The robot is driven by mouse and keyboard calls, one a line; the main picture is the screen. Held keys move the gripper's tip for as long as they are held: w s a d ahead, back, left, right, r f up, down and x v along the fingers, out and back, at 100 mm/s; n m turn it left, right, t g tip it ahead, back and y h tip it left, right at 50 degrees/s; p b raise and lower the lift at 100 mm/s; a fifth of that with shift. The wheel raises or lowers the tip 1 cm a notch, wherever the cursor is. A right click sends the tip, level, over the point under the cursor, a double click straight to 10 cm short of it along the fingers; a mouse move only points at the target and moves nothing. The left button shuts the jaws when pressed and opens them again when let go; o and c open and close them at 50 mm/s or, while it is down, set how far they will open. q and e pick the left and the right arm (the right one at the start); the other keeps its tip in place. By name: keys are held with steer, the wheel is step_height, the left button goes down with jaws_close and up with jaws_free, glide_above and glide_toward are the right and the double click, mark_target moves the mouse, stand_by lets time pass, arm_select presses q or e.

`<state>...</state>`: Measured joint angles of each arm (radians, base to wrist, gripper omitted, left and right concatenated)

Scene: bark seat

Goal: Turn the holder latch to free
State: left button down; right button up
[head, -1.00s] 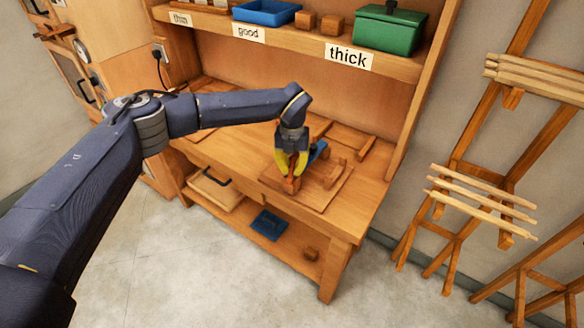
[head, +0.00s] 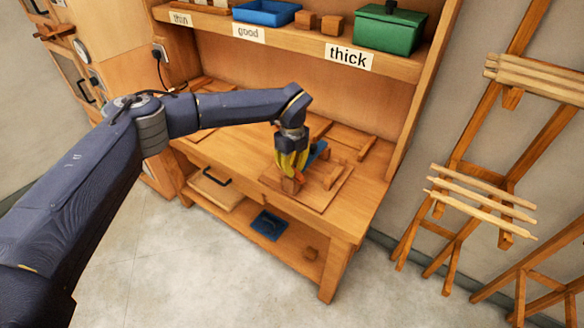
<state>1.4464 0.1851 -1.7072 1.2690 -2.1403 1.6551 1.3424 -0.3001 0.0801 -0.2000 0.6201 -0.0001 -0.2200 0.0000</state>
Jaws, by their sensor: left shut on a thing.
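The holder is a wooden board (head: 305,200) with small wooden blocks on it, lying on the bench top. A blue part (head: 322,150) shows just behind my gripper. My left gripper (head: 292,172), with yellow fingers, points down at the holder's wooden block (head: 291,187). It is shut on a small red-orange piece (head: 303,172), which looks like the holder latch. The fingers hide most of it, so its exact angle is hard to tell. My right gripper is not in view.
The shelf above (head: 290,35) bears labels, a blue tray (head: 267,12), wooden blocks and a green box (head: 390,28). A lower shelf holds a dark blue tray (head: 269,225). Wooden racks (head: 480,205) stand at the right. The bench's front right corner is clear.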

arm_select(q)
steer(key=shift+n, duration=1.3)
steer(key=c, duration=1.5)
jaws_free()
steer(key=shift+o, duration=0.2)
step_height(320, 180, up, 12)
